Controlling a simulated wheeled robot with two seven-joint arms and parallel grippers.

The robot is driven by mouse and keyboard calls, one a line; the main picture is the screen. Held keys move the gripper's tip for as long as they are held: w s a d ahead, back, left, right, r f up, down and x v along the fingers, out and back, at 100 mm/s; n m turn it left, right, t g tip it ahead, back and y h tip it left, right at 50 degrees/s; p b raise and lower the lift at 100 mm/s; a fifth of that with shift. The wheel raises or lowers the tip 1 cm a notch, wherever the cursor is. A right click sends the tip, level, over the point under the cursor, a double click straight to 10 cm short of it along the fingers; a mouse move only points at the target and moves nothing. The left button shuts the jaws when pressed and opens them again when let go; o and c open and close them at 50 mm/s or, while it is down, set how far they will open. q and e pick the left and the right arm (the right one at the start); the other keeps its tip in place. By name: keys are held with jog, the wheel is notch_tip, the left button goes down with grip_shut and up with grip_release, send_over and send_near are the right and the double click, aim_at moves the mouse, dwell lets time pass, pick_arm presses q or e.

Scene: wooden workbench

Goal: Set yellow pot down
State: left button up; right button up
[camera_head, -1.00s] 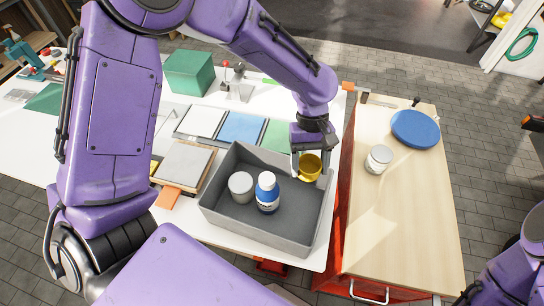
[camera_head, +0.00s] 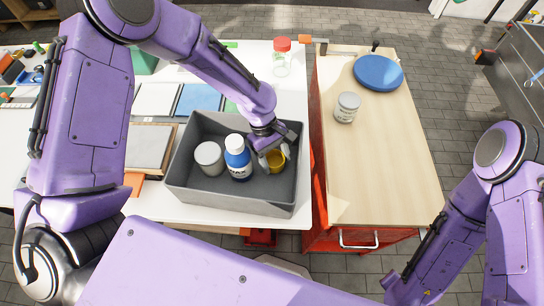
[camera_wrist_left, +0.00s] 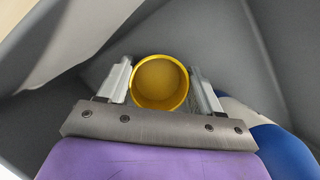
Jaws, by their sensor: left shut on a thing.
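The yellow pot (camera_head: 276,160) is inside the grey bin (camera_head: 232,205), toward its right part. In the left wrist view the pot (camera_wrist_left: 160,82) stands between the two fingers of my left gripper (camera_wrist_left: 162,85), its round opening facing the camera. My left gripper (camera_head: 274,158) is shut on the pot and reaches down into the bin. Whether the pot touches the bin floor cannot be told. My right arm shows at the right edge, but its gripper is out of view.
A white jar (camera_head: 209,157) and a blue bottle with a white cap (camera_head: 238,158) stand in the bin left of the pot. A wooden-topped red cabinet (camera_head: 375,180) to the right carries a jar (camera_head: 347,106) and a blue disc (camera_head: 378,72). A red-lidded jar (camera_head: 282,57) stands behind the bin.

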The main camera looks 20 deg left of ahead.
pick_arm(q)
jog(key=shift+s+f, duration=0.1)
jog(key=shift+f, duration=0.4)
jog(key=shift+f, duration=0.15)
jog(key=o, duration=0.7)
jog(key=v, duration=1.2)
jog(key=shift+b, duration=0.4)
jog(key=shift+r, duration=0.3)
